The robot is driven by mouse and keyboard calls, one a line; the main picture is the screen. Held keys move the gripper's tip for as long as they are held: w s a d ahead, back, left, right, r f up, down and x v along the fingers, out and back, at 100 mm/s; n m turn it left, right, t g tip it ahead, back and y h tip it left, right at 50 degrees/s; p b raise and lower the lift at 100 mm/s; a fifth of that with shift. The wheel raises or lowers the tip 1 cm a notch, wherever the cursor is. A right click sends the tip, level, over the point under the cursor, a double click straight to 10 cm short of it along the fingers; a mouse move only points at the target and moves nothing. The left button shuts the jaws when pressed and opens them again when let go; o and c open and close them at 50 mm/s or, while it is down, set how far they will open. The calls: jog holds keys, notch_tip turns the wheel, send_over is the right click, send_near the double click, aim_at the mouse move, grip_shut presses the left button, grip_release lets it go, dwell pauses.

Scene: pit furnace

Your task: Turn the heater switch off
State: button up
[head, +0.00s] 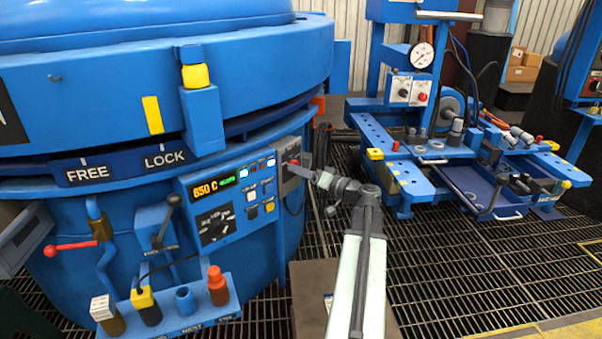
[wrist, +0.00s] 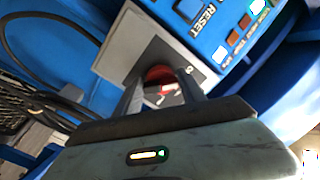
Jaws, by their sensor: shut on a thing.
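The red heater switch (head: 293,162) sits on a grey box (head: 288,184) at the right end of the blue furnace control panel (head: 229,208). My gripper (head: 303,169) reaches it from the right. In the wrist view, the red knob (wrist: 158,73) lies between the two fingers of my gripper (wrist: 163,84), which are shut on it. The grey plate (wrist: 130,45) shows around it. The fingers hide the sides of the knob, and its exact turn angle is hard to tell. The panel display (head: 213,187) reads 650 C in orange.
A large dial (head: 215,224) and several lit buttons are left of the switch. The furnace lid with FREE and LOCK labels (head: 125,165) is above. A holder shelf (head: 186,318) juts out below. A blue workbench (head: 435,165) stands at right, with open grated floor (head: 450,265) in front.

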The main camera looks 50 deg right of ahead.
jog(key=o, duration=1.4)
jog(key=shift+c, duration=0.2)
jog(key=shift+s, duration=0.1)
jog(key=s, duration=0.7)
jog(key=shift+s+d, duration=0.3)
jog(key=shift+d, duration=0.15)
